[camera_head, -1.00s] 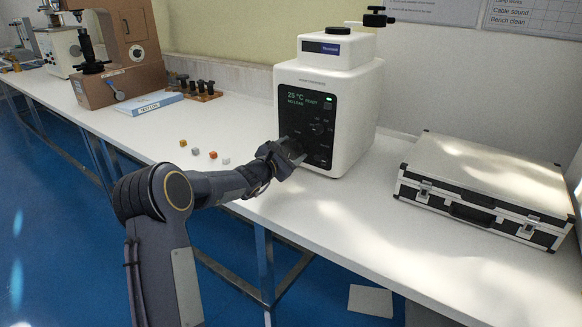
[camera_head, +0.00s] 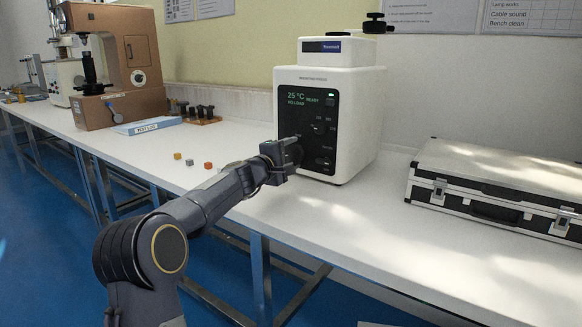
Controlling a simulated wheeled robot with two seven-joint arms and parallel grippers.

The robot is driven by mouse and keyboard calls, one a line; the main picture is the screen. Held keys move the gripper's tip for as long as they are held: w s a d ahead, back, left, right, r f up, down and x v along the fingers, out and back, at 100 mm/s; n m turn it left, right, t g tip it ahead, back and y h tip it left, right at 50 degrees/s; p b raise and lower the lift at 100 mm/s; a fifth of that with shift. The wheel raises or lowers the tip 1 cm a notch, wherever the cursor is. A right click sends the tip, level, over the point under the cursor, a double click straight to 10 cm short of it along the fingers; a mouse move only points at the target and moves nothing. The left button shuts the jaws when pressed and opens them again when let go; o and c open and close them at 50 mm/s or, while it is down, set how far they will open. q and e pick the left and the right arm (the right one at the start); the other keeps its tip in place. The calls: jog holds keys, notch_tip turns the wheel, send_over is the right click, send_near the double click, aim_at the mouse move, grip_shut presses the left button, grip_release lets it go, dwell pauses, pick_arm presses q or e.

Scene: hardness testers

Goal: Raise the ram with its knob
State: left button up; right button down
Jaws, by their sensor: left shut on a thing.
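A white tester (camera_head: 352,125) stands on the bench, with a dark front panel (camera_head: 310,100) carrying a lit display that reads 25 °C and no load. My left gripper (camera_head: 293,152) is at the lower left of this panel. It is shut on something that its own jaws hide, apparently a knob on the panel. The ram cannot be made out on this tester. A brown tester (camera_head: 120,60) with a dark vertical column (camera_head: 89,72) stands farther left, away from my gripper. My right gripper is not in view.
Small cubes (camera_head: 208,166) lie on the bench left of my gripper. A silver case (camera_head: 500,180) stands at the right. A blue-edged log book (camera_head: 147,127) and a rack of dark pieces (camera_head: 200,113) lie farther back. The bench between tester and case is clear.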

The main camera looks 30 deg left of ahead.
pick_arm(q)
jog(key=shift+f+m+b, duration=0.1)
jog(key=shift+m+b, duration=0.65)
jog(key=shift+m, duration=0.25)
jog(key=o, duration=1)
jog(key=shift+c, duration=0.2)
jog(key=s, duration=0.2)
jog(key=s+b, duration=0.1)
jog(key=s, duration=0.4)
jog(key=shift+s+a+b, duration=0.3)
jog(key=shift+s+b, duration=0.1)
